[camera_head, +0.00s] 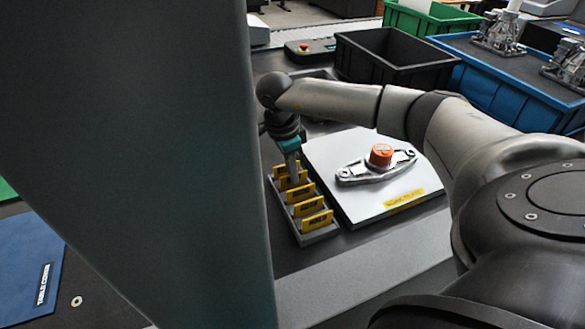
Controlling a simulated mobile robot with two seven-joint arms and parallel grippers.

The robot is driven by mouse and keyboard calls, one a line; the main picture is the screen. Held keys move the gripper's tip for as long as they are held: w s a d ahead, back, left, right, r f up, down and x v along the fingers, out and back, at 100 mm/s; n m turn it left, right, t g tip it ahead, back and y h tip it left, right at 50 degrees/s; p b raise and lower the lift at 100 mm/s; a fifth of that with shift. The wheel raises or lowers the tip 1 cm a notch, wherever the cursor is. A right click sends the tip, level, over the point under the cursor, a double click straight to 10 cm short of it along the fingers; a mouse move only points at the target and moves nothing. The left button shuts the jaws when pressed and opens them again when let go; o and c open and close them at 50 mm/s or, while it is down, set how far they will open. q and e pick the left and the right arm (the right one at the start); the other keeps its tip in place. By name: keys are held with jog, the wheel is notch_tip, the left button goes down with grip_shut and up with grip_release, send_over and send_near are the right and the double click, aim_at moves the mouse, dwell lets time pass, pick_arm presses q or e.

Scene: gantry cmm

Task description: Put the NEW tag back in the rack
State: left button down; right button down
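A grey rack (329,233) stands on the dark bench and holds several yellow tags (316,221) in a row. The lettering on the tags is too small to read, so I cannot tell which is the NEW tag. My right gripper (292,174) reaches in from the right and points down at the far end of the rack, with its fingers at the tags there. Its fingers look close together, but I cannot tell whether they grip a tag. My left gripper is not in view.
A pale plate (345,201) beside the rack carries a metal part (352,177) with an orange knob (381,154). Behind are a black bin (392,74), a blue bin (491,92) and a pendant with a red button (304,47). A large grey shape blocks the left side.

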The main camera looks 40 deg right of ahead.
jog(key=c, duration=0.7)
grip_release()
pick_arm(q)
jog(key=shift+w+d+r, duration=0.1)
pick_arm(e)
jog(key=shift+r+p, duration=0.65)
jog(key=shift+r, duration=0.1)
jog(key=shift+r+p, duration=0.45)
jog(key=shift+r, duration=0.05)
jog(key=shift+r+p, duration=0.95)
jog(key=shift+r, duration=0.15)
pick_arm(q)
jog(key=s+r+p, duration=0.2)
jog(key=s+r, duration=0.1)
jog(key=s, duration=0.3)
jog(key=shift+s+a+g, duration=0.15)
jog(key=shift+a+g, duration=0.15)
pick_arm(e)
jog(key=shift+r, duration=1.2)
